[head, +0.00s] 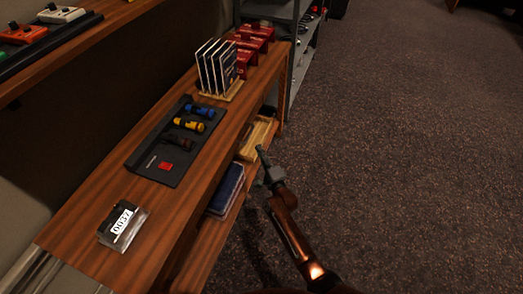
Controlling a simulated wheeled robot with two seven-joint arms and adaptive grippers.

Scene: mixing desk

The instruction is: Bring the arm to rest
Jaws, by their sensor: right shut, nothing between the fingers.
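My right gripper (263,158) is at the end of my right arm, which comes in from the lower right. Its fingers are shut with nothing between them. It hangs in the air over the carpet, just to the right of the wooden desk (120,212), and seems not to touch it. In the picture its tip overlaps the edge of the lower shelf area. My left gripper is not in view.
On the desk are a dark tray (147,163) with several coloured connectors, a rack of upright cases (217,68), red boxes (252,47) and a clear box labelled 0037 (123,225). A wooden crate (257,138) and blue case (227,189) sit below. Carpet (420,130) at right is clear.

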